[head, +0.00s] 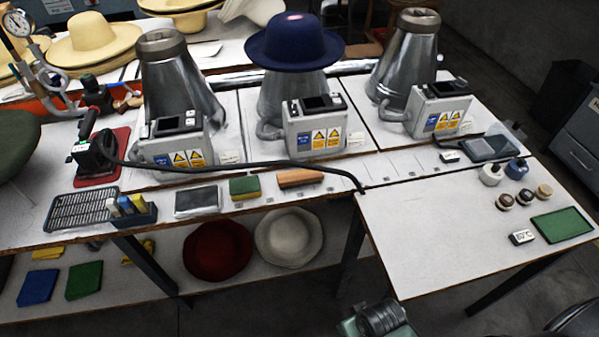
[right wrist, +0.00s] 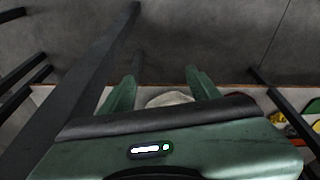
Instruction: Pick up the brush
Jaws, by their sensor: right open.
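A brown, wooden-looking block that appears to be the brush (head: 300,178) lies on the long white table near its front edge, just right of a green and yellow sponge (head: 244,187). Its bristles cannot be made out. My right gripper (right wrist: 160,84) is open, with its two green fingers apart and nothing between them. It is below table height, in front of the table, facing the floor and lower shelf. Part of my right arm shows at the bottom of the head view. The brush is not visible in the right wrist view. My left gripper is not in view.
Three metal hat presses stand behind the brush, the middle one with a blue hat (head: 293,42). A black cable (head: 240,164) runs across the table behind it. A grey pad (head: 197,200) lies to its left. The lower side table (head: 440,230) has clear space.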

